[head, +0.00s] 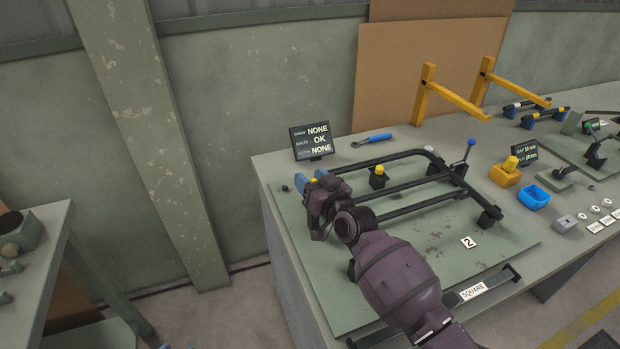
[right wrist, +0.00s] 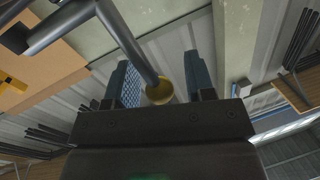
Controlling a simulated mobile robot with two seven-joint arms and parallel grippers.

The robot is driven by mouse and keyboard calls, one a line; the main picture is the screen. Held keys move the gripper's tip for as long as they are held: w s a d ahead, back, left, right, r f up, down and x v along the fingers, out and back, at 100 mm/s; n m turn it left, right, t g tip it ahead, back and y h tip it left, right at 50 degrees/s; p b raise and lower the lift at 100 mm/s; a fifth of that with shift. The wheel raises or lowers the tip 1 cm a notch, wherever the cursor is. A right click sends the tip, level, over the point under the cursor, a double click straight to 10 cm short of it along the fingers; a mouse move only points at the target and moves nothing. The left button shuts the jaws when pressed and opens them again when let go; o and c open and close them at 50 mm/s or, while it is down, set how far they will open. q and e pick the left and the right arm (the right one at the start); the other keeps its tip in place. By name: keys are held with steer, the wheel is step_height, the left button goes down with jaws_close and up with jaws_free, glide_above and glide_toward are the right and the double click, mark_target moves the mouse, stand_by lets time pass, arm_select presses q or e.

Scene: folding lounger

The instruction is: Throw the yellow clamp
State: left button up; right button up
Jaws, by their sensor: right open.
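A yellow clamp knob (right wrist: 160,92) on a grey rod shows between the blue fingers of my right gripper (right wrist: 165,80) in the right wrist view. The fingers are open, with a gap on the right side of the knob. In the head view my right gripper (head: 311,179) is at the left end of the black tube frame (head: 410,187), with a bit of yellow at its fingers; the clamp's base is hidden behind it. Only small blue tips at the bottom edge may be my left gripper (head: 175,347).
A blue-knobbed clamp (head: 463,160) stands at the frame's right. A display (head: 312,141) and a blue-handled tool (head: 373,139) are at the back of the bench. Yellow brackets (head: 455,97), a yellow block (head: 505,173) and a blue tray (head: 534,198) are farther right.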

steer(key=shift+w+a, duration=0.15)
steer(key=shift+w, duration=0.15)
jaws_close()
stand_by(0.3)
